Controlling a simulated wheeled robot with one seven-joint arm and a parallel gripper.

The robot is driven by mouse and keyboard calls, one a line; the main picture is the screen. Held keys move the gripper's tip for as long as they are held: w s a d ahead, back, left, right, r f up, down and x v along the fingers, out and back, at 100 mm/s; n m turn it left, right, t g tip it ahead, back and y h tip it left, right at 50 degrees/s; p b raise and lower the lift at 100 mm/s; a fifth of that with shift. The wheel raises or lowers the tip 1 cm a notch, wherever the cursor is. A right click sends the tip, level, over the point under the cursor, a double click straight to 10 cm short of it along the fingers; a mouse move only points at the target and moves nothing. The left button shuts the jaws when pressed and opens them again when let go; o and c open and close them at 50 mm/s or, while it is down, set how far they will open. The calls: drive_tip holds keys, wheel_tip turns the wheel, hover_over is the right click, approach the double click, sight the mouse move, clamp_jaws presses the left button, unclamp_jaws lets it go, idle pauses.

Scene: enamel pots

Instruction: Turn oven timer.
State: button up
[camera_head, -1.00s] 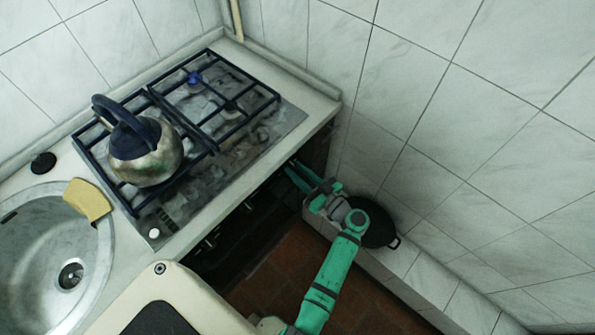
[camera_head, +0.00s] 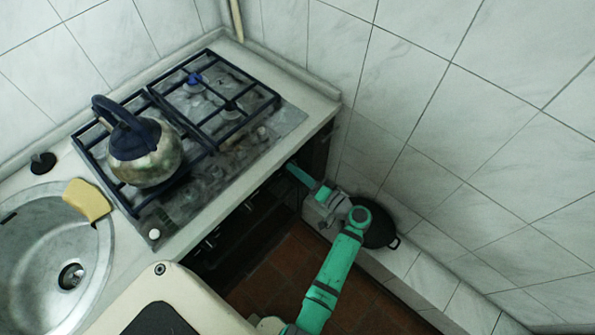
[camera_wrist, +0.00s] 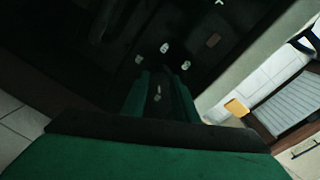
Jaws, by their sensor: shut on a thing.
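My gripper (camera_head: 298,174) reaches to the dark oven front (camera_head: 228,250) below the right end of the counter. In the wrist view my gripper (camera_wrist: 160,92) has its two green fingers close together, shut on the oven timer knob (camera_wrist: 157,95). Only a small pale mark of the knob shows between the fingers; its shape and the angle it is turned to are hard to tell. The head view hides the knob under the counter edge. Other pale knob marks (camera_wrist: 164,47) show on the dark panel near the fingers.
A gas hob (camera_head: 215,110) with a kettle (camera_head: 146,150) sits on the counter above. A sink (camera_head: 45,255) and a yellow sponge (camera_head: 87,200) are at left. A dark pot (camera_head: 378,232) stands on the tiled ledge beside my arm, close to the right wall.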

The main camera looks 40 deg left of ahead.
drive_tip(key=shift+d+m, duration=0.1)
drive_tip(key=shift+m, duration=0.7)
drive_tip(key=o, duration=1.1)
drive_tip(key=shift+c, duration=0.2)
drive_tip(key=s+d, duration=0.1)
drive_tip(key=d, duration=0.9)
drive_tip(key=shift+d+r, duration=0.35)
drive_tip(key=shift+s+f, duration=0.1)
